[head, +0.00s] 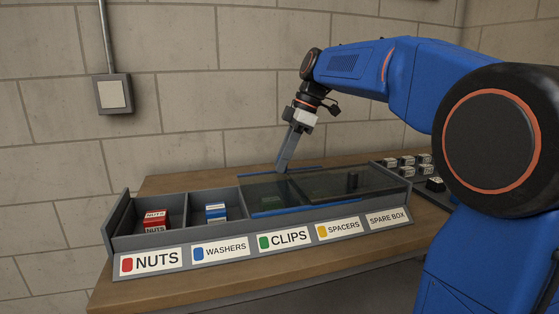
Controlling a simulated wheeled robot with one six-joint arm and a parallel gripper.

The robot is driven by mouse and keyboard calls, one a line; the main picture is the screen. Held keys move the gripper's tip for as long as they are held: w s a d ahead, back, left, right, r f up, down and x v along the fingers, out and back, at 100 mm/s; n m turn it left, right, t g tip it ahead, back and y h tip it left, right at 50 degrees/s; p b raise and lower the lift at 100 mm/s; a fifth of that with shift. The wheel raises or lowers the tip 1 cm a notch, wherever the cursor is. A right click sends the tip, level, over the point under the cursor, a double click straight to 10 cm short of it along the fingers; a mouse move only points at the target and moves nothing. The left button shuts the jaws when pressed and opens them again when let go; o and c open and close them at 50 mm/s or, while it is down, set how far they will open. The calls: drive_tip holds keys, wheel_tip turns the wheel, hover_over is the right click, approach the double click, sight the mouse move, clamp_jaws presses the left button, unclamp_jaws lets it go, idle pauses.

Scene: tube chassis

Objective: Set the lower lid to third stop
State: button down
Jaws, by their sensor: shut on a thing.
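A long grey bin (118,226) on the bench has a row of labelled compartments. Dark see-through lids cover the clips, spacers and spare box parts; nuts and washers are uncovered. A lid with blue edge strips (292,208) lies over clips and part of spacers. Which lid is lower is hard to tell. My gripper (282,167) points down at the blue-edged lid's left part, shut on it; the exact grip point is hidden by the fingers.
Red boxes (155,221) lie in the nuts compartment and blue-and-white ones (216,211) in washers. Several small dark pieces with white labels (408,162) stand at the right behind the bin. The wooden bench (130,294) is clear in front. A wall box (114,94) is at the left.

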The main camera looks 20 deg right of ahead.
drive_tip(key=c, duration=1.6)
unclamp_jaws()
drive_tip(key=shift+o, duration=0.2)
drive_tip(key=shift+r, duration=0.1)
drive_tip(key=v, duration=1.7)
drive_tip(key=shift+s+r, duration=0.1)
drive_tip(key=shift+s, duration=0.05)
